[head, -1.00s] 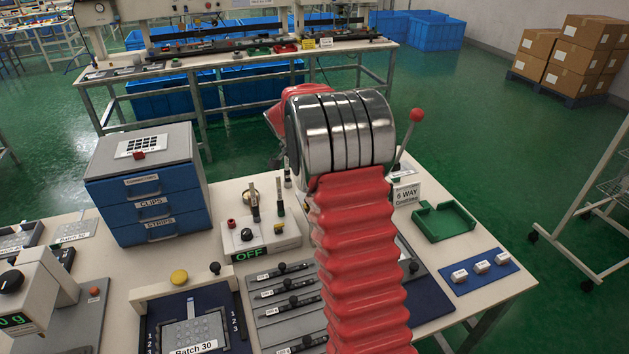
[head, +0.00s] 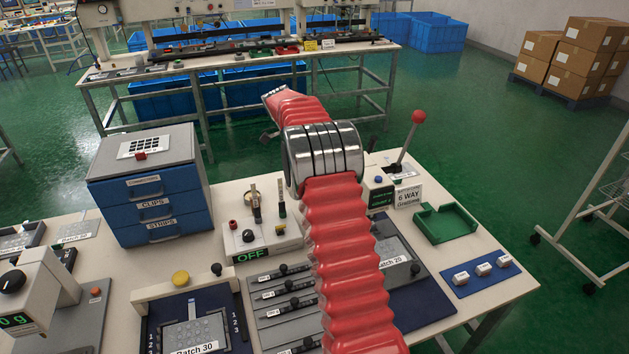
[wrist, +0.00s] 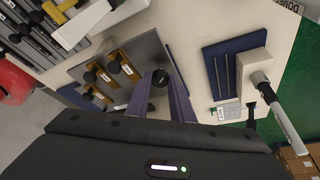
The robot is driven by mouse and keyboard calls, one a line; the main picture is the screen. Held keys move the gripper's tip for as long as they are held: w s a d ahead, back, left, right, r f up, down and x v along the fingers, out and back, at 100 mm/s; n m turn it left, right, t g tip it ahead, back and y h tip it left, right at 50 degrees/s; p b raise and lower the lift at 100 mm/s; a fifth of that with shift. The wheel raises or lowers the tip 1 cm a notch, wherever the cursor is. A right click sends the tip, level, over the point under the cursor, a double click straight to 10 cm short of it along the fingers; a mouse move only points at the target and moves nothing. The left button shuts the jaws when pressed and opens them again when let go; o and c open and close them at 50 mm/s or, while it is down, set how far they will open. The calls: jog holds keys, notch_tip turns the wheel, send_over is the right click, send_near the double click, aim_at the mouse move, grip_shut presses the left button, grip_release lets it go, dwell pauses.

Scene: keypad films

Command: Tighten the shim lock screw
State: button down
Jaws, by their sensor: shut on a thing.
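In the wrist view my gripper (wrist: 161,88) reaches over a grey plate (wrist: 140,60), its two purple fingers coming together at a round black knob (wrist: 160,77). The jaws are shut on this knob. I cannot tell whether it is the shim lock screw or the end of a tool, nor whether it is seated in anything. Several black knobs on yellow strips (wrist: 98,76) sit left of the fingers.
A lever (head: 412,135) with a red ball stands behind the 6 WAY sign (head: 407,196). A green tray (head: 444,223) and a blue mat (head: 480,276) with white blocks lie at the right. The blue drawer unit (head: 150,190) stands left, beside the OFF box (head: 262,238).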

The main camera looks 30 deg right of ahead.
jog(key=m, duration=0.1)
jog(key=m+y, duration=0.1)
jog(key=m, duration=0.2)
jog(key=shift+w+d+m+g+y, duration=0.1)
jog(key=shift+w+m+g+y, duration=0.2)
jog(key=shift+g, duration=0.1)
jog(key=shift+d+r+m+y, duration=0.15)
jog(key=shift+m+y, duration=0.45)
jog(key=shift+m, duration=1)
jog(key=c, duration=1.9)
grip_release()
jog(key=o, duration=0.4)
jog(key=shift+d, duration=0.1)
jog(key=shift+c, duration=0.2)
jog(key=shift+s, duration=0.1)
